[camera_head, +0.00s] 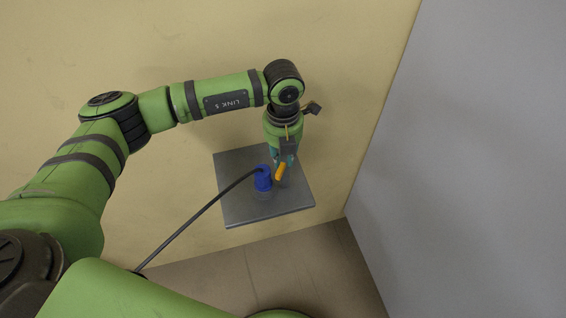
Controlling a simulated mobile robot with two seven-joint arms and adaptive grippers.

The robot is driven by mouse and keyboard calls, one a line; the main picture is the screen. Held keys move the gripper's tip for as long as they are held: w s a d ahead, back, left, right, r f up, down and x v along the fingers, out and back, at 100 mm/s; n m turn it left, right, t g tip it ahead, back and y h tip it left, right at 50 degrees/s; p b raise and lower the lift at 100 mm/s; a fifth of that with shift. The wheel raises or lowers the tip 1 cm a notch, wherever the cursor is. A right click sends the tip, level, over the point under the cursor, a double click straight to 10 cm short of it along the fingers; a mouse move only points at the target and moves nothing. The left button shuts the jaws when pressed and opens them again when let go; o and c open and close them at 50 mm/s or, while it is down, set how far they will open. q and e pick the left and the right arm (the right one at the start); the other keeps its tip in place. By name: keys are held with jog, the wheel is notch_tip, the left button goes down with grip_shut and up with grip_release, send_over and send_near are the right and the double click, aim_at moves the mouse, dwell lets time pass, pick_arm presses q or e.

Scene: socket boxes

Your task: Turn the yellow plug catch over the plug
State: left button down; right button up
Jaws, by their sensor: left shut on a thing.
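The blue plug (263,177) sits in a grey socket (264,194) on a dark grey square plate (238,206). A black cable (195,216) runs from the plug down to the lower left. The yellow plug catch (280,172), orange-yellow here, stands out beside the plug on its right, not over it. My left gripper (284,164) comes from above and is shut on the catch at its upper end. The fingertips are small, and their exact contact is hard to see. My right gripper is not in view.
The plate is against a yellow wall (350,60). A large grey wall (480,150) rises at the right, and a brown tiled floor (290,270) lies below. The plate's right part is clear. The cable crosses the space left of the plate.

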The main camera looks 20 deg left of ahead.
aim_at(284, 158)
pick_arm(q)
jog(key=m+b, duration=0.2)
jog(key=b, duration=0.1)
jog(key=m+b, duration=0.5)
jog(key=m, duration=0.1)
jog(key=shift+w+f+b, duration=0.1)
jog(key=shift+w+b, duration=0.15)
jog(key=shift+b, duration=0.15)
jog(key=shift+d+r+m+b, duration=0.1)
jog(key=shift+r+m+b, duration=0.1)
jog(key=shift+m+b, duration=1.1)
jog(key=c, duration=1.2)
grip_release()
jog(key=shift+o, duration=0.4)
notch_tip(284, 158, up, 12)
